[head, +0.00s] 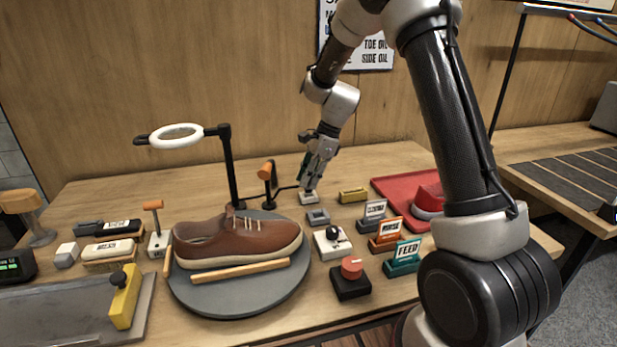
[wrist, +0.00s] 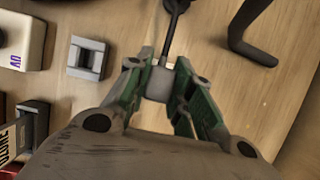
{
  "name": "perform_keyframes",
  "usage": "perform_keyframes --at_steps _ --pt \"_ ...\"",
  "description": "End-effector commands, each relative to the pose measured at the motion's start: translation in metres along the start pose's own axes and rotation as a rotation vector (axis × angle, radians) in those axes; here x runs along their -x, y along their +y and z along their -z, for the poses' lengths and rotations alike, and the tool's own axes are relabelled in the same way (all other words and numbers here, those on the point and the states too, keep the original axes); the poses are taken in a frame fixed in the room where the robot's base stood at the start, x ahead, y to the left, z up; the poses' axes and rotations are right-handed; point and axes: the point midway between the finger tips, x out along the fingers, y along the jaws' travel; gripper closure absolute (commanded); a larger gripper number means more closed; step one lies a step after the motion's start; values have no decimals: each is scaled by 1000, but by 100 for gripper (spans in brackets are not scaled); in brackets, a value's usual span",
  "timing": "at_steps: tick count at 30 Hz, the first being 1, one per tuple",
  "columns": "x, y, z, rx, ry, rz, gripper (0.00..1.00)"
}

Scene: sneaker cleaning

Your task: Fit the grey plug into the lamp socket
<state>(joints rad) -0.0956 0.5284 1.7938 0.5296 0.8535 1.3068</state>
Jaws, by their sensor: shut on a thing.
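My gripper (wrist: 158,85) is shut on the grey plug (wrist: 158,82), a small pale block between its green fingertips. A black cable runs from the plug away from the gripper. In the head view my gripper (head: 309,187) points down near the tabletop, with the plug (head: 309,198) below its tips. I cannot tell whether the plug touches the table. The lamp socket, a grey slotted block (wrist: 88,58), sits left of the plug, apart from it. The socket (head: 318,216) also shows in the head view, in front of the plug. The ring lamp (head: 178,136) hangs on a black stand.
A brown shoe (head: 238,238) sits on a round turntable (head: 235,303). A white UV switch box (head: 332,242) and a red-knobbed box (head: 351,278) stand in front of the socket. Labelled blocks (head: 387,234) and a red tray (head: 392,188) lie right. A bent black bar (wrist: 247,35) is near the gripper.

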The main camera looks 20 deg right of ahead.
Motion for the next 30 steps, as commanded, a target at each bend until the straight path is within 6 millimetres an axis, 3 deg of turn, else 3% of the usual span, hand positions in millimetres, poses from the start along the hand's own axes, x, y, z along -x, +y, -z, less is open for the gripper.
perform_keyframes --at_steps 30 --pt "-24 0 10 -1 0 0 98"
